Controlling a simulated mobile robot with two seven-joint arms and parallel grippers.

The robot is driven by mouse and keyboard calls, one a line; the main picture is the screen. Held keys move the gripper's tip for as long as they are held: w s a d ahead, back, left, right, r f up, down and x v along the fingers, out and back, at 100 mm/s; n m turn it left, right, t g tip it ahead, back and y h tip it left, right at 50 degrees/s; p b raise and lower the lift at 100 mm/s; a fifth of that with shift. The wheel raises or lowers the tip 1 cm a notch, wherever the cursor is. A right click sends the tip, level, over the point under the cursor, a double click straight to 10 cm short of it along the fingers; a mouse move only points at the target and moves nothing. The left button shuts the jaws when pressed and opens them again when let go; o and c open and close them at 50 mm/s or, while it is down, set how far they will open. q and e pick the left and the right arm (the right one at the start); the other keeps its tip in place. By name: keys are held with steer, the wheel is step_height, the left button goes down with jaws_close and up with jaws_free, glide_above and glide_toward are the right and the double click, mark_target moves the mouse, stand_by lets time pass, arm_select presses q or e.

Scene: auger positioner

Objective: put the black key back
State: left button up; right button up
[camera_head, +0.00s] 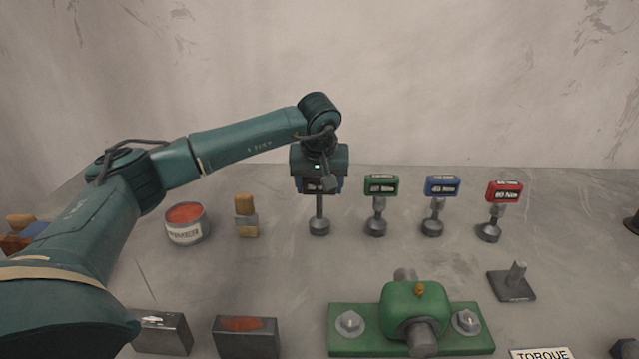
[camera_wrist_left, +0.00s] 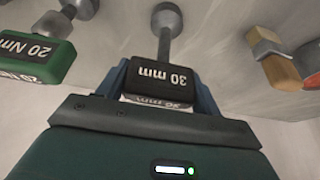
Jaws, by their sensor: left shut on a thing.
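The black key, marked "30 mm" in the left wrist view (camera_wrist_left: 168,72), hangs upright with its round socket end down. In the head view its shaft and socket (camera_head: 319,226) show below my left gripper (camera_head: 319,184), and its head is mostly hidden. My left gripper is shut on the black head; in the left wrist view the two blue fingers (camera_wrist_left: 160,82) lie on either side of it. The socket end is level with the row of other keys at its right. I cannot tell whether it touches the table. My right gripper is not in view.
Green (camera_head: 381,187), blue (camera_head: 442,187) and red (camera_head: 504,192) keys stand to the right. A green clamp block (camera_head: 412,318), metal blocks (camera_head: 246,338) and a post plate (camera_head: 512,284) lie nearer.

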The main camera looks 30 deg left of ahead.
arm_select(q)
steer(key=o, duration=1.4)
steer(key=v, duration=1.2)
steer(key=shift+w+r, duration=0.1)
